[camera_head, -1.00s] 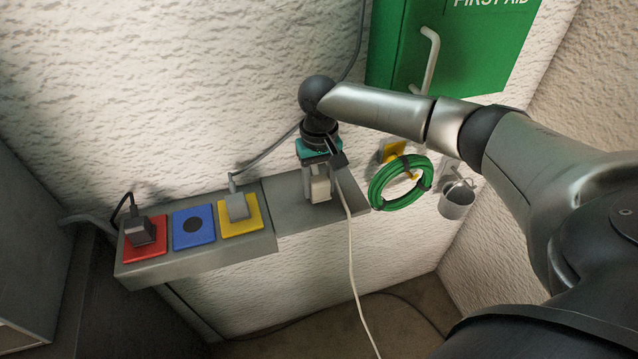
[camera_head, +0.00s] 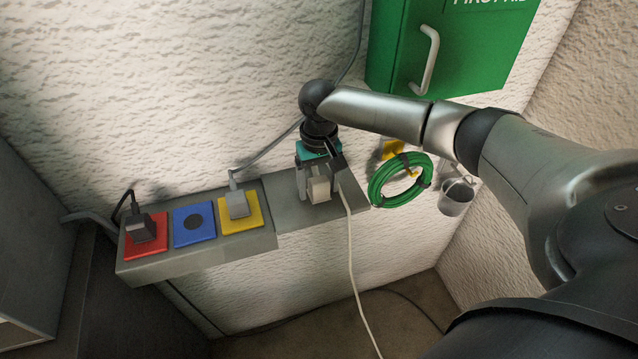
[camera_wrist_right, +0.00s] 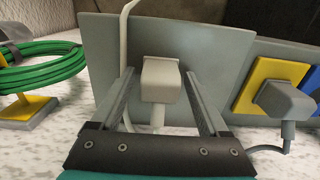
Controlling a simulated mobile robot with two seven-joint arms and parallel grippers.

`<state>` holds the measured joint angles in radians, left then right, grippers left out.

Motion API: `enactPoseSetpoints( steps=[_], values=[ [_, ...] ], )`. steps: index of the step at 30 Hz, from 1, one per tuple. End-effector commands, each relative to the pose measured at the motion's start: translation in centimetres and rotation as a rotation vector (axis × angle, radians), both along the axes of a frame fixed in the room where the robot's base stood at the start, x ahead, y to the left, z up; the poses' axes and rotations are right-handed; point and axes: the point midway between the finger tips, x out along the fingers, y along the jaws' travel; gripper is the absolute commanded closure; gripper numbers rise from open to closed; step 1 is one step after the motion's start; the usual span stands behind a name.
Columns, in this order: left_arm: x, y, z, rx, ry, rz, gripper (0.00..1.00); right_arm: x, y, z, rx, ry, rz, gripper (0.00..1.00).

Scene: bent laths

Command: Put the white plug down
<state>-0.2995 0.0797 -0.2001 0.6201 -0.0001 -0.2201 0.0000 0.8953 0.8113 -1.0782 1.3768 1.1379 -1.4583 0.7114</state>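The white plug (camera_head: 319,190) is on the bare grey right part of the ledge (camera_head: 350,188). Its pale cord (camera_head: 351,262) hangs over the front edge towards the floor. My right gripper (camera_head: 318,194) is over the plug, one finger on each side. In the right wrist view the plug (camera_wrist_right: 160,80) sits between the spread fingers with a gap on both sides, so the gripper (camera_wrist_right: 160,76) is open. Its underside contact with the ledge is hidden. My left gripper is not in view.
Left of the plug are a yellow socket (camera_head: 254,221) with a grey plug (camera_head: 238,205), a blue socket (camera_head: 181,232) and a red socket (camera_head: 160,247) with a dark plug (camera_head: 139,228). A green hose coil (camera_head: 373,190), a bucket (camera_head: 457,198) and a green cabinet (camera_head: 396,60) are to the right.

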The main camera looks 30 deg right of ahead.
Motion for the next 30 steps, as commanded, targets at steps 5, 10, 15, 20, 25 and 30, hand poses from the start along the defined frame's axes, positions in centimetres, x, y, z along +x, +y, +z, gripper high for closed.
enactPoseSetpoints(
  steps=[5,10,15,20,25,30],
  values=[
    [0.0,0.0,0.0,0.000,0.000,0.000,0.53,0.0,0.0,0.0,0.000,0.000,0.000,0.21],
    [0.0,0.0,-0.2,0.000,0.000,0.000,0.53,0.1,-0.1,0.5,-0.001,-0.003,-0.001,0.21],
    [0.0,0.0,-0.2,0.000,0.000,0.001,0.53,0.1,0.0,3.3,0.001,-0.004,0.000,0.21],
    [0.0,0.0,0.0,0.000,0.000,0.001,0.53,0.1,0.0,7.1,0.001,-0.005,0.000,0.21],
    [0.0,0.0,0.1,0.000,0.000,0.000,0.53,0.1,0.0,10.5,0.001,-0.003,0.000,0.21],
    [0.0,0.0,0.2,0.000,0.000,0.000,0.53,0.1,0.0,12.6,0.001,-0.002,-0.001,0.21]
  ],
)
